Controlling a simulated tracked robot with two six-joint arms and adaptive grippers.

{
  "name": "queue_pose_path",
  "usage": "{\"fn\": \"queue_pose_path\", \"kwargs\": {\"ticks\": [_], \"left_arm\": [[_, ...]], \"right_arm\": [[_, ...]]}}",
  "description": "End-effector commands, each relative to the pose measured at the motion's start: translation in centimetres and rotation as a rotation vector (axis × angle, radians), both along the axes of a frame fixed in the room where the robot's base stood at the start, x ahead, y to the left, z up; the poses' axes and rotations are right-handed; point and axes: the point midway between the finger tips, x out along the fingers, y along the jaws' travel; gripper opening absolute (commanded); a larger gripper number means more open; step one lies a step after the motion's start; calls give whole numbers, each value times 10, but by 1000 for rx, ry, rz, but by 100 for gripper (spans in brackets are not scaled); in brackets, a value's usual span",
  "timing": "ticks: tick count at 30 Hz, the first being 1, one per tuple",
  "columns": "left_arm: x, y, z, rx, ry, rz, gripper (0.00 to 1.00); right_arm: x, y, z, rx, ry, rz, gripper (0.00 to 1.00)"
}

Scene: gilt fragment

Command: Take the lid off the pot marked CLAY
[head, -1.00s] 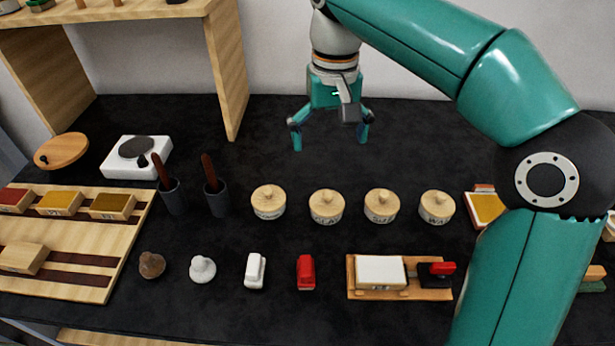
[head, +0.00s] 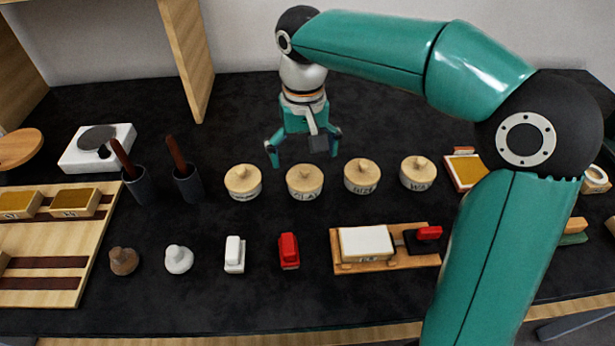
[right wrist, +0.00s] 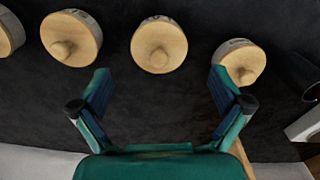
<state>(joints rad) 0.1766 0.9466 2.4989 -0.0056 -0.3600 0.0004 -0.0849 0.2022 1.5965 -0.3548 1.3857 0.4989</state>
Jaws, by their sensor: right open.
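My right gripper (head: 303,157) is open and empty, just behind and above this pot, pointing down. In the right wrist view, the CLAY pot's lid (right wrist: 160,45) lies ahead of the gap between the open fingers (right wrist: 160,82), apart from them. My left gripper is not in view.
Lidded pots flank it: one on the left (head: 243,184), one seemingly marked SIZE (head: 362,178) and another (head: 418,174) on the right. Dark cups with brown handles (head: 187,184) stand farther left. White (head: 235,254) and red (head: 289,250) blocks lie in front. Black tabletop behind is clear.

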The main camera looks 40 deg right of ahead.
Motion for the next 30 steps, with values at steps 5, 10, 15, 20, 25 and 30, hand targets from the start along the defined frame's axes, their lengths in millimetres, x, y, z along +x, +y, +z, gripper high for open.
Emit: {"fn": "queue_pose_path", "kwargs": {"ticks": [5,10,15,20,25,30], "left_arm": [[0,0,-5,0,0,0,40],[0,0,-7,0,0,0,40],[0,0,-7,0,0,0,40],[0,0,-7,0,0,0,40],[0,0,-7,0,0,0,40],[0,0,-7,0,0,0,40]], "right_arm": [[-2,-1,-27,-1,4,0,100],[-1,-1,-44,0,2,0,100],[-1,-1,-47,0,0,1,100],[-1,-1,-46,0,0,1,90],[-1,-1,-46,0,0,0,62],[-2,-1,-47,0,2,0,37]]}}
